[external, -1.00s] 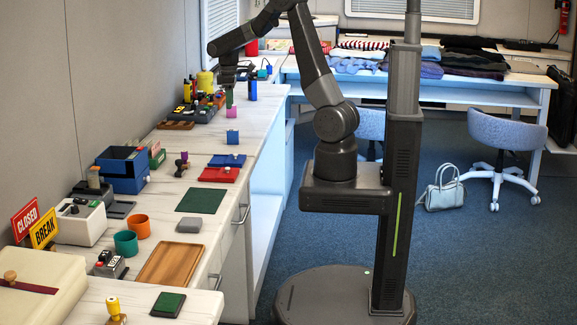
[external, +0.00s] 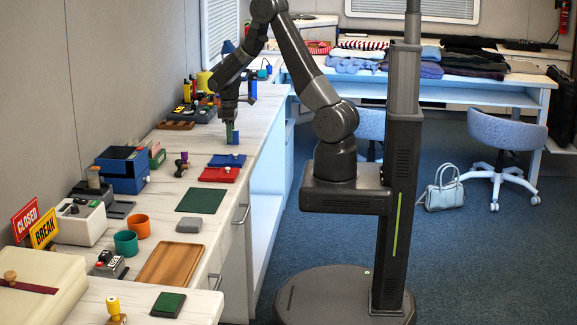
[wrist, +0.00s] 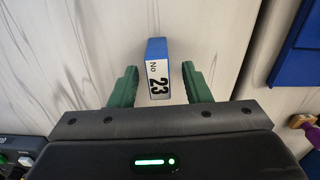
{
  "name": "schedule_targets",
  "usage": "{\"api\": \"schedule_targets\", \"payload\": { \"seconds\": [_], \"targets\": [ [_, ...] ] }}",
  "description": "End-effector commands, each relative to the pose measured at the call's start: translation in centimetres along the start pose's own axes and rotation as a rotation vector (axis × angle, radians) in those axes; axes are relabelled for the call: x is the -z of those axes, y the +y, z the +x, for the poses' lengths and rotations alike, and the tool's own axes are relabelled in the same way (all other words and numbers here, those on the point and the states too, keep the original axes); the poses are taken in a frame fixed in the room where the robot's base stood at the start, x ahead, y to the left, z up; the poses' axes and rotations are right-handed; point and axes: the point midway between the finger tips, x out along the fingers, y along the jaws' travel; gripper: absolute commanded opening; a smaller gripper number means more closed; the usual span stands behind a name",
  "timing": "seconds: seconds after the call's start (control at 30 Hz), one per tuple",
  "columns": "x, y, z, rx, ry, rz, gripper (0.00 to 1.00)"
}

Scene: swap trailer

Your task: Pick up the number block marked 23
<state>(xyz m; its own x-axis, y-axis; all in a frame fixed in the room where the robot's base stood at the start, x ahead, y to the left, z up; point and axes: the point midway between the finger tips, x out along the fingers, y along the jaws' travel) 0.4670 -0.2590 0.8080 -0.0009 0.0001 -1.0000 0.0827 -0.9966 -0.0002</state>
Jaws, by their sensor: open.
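The number block marked 23 (wrist: 157,72) is blue with a white label reading "No 23". It stands on the white counter (wrist: 60,50). My gripper (wrist: 160,82) is open, with one green finger on each side of the block. Gaps show between the block and both fingers in the wrist view. In the external view my gripper (external: 232,131) points down at the counter, and the block (external: 236,138) shows low beside the green finger, partly hidden.
A blue pad (external: 227,161) and a red pad (external: 219,174) lie just nearer on the counter. A purple-and-dark stamp (external: 181,165) stands to the left.

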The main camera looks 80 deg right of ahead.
Motion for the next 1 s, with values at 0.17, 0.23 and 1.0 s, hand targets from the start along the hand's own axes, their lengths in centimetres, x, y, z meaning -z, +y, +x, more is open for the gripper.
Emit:
{"api": "schedule_targets", "payload": {
  "seconds": [0.17,0.23,1.0],
  "targets": [
    [0.0,0.0,1.1,0.0,0.001,0.001,0.44],
    [0.0,0.1,1.1,-0.001,0.001,0.001,0.44],
    [0.1,0.1,-0.6,-0.002,0.004,0.001,0.0]
  ]
}}
